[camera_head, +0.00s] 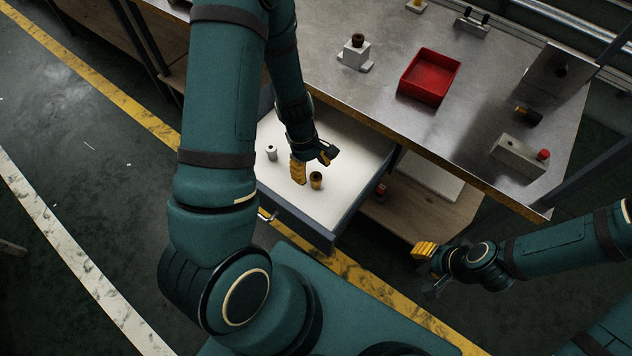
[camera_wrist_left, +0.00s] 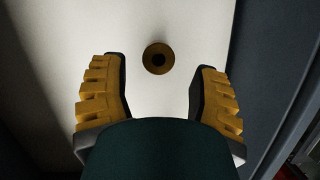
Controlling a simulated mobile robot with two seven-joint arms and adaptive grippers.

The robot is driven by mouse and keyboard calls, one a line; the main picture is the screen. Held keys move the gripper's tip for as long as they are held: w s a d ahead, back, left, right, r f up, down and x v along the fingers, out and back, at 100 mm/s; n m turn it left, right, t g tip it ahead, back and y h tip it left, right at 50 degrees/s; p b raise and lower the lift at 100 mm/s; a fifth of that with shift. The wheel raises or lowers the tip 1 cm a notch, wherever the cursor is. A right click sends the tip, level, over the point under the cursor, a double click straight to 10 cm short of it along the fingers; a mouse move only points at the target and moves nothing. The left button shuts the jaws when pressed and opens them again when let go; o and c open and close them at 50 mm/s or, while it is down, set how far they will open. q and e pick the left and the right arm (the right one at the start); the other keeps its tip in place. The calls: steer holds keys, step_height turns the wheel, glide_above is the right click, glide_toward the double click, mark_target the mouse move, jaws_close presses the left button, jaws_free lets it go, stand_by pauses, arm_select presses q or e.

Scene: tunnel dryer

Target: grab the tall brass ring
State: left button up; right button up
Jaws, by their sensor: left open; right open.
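The tall brass ring (camera_head: 316,181) stands upright on the white floor of an open drawer (camera_head: 345,165). In the left wrist view the ring (camera_wrist_left: 158,58) shows from above as a brass circle with a dark hole. It lies ahead of the fingertips, roughly midway between them. My left gripper (camera_head: 312,165) is open over the drawer, close beside the ring in the head view. Its two yellow fingers (camera_wrist_left: 158,85) are spread and hold nothing. My right gripper (camera_head: 428,262) is open and empty, outside the drawer at the lower right.
A small pale cylinder (camera_head: 271,153) stands in the drawer to the left. The drawer's walls surround the ring; one grey wall (camera_wrist_left: 265,75) runs close on the right. The metal table above holds a red bin (camera_head: 429,77) and a grey block with a dark ring (camera_head: 356,52).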

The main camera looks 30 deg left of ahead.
mark_target(317, 183)
arm_select(q)
steer(key=shift+b+x, duration=1.15)
steer(key=shift+x, duration=1.9)
jaws_close()
